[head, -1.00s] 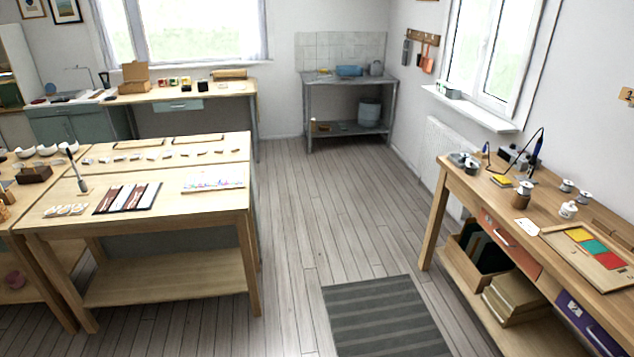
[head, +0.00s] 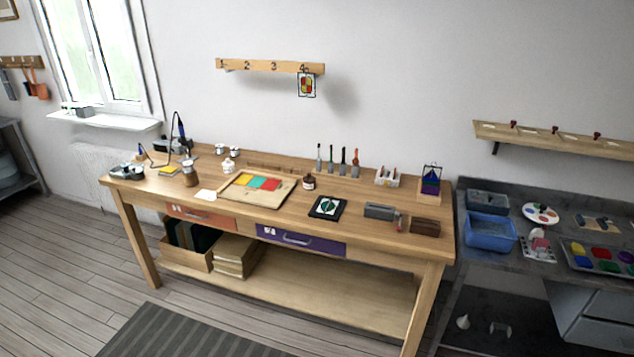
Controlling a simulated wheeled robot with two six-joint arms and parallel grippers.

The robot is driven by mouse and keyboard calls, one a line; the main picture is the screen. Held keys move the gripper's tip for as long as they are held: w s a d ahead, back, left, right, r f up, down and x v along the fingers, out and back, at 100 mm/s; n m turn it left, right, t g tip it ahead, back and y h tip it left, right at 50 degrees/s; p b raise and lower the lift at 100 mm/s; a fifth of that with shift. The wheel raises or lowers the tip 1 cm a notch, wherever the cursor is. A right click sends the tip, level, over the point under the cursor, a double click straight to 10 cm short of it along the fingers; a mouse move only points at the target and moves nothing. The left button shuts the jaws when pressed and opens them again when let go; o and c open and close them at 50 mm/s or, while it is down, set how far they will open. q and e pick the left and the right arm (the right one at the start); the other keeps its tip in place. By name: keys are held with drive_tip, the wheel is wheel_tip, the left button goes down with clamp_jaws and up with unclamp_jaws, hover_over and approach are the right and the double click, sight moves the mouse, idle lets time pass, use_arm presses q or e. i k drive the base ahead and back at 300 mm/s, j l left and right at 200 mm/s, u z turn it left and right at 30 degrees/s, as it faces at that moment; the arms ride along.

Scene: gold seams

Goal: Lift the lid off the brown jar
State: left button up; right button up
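A small dark brown jar (head: 309,184) stands on the wooden workbench (head: 375,257), just right of the tray with coloured panes. It has a pale label and a dark top; at this size I cannot tell the lid from the jar's neck. A wider brown container (head: 190,177) with a greyish top stands further left on the same bench. Neither of my grippers is in view.
The tray (head: 236,195) with coloured panes, a dark tile with a leaf shape (head: 327,207), and grey (head: 379,211) and brown (head: 425,226) blocks share the bench. Upright tools (head: 343,163) stand behind. A dark grey counter (head: 475,258) adjoins on the right. Floor at left is clear.

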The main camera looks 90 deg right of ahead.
sight(308, 178)
drive_tip(key=z, duration=2.9)
drive_tip(key=i+j, duration=0.25)
drive_tip(key=i, duration=0.2)
drive_tip(key=i+j, duration=0.2)
drive_tip(key=i, duration=0.25)
drive_tip(key=i+j, duration=0.25)
drive_tip(key=i, duration=0.2)
drive_tip(key=i+j, duration=0.25)
drive_tip(key=i, duration=0.2)
